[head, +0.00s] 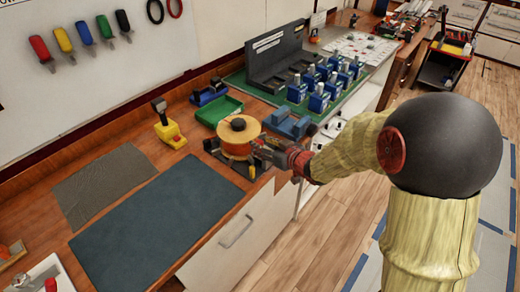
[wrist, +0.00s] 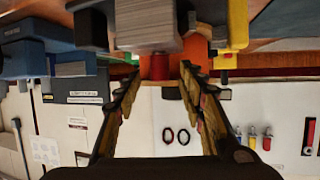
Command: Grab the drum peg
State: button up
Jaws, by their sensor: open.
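An orange drum (head: 236,140) stands in a dark stand on the bench's front edge, with a dark round peg (head: 238,124) on its top. My gripper (head: 258,148) is just right of the drum, its fingers pointing at it. In the wrist view my gripper (wrist: 160,84) is open, with one finger on each side of an orange part (wrist: 161,73). A red piece and a blurred grey block lie in front of that part. I cannot tell there which piece is the peg, nor whether the fingers touch anything.
A green tray (head: 218,110) and a yellow tool (head: 168,130) stand behind and left of the drum. A blue-grey holder (head: 289,124) and several blue breakers (head: 319,99) stand to the right. A dark mat (head: 160,222) lies clear at the front left.

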jog(key=shift+c, duration=1.1)
jog(key=c, duration=0.7)
jog(key=shift+r, duration=0.1)
grip_shut()
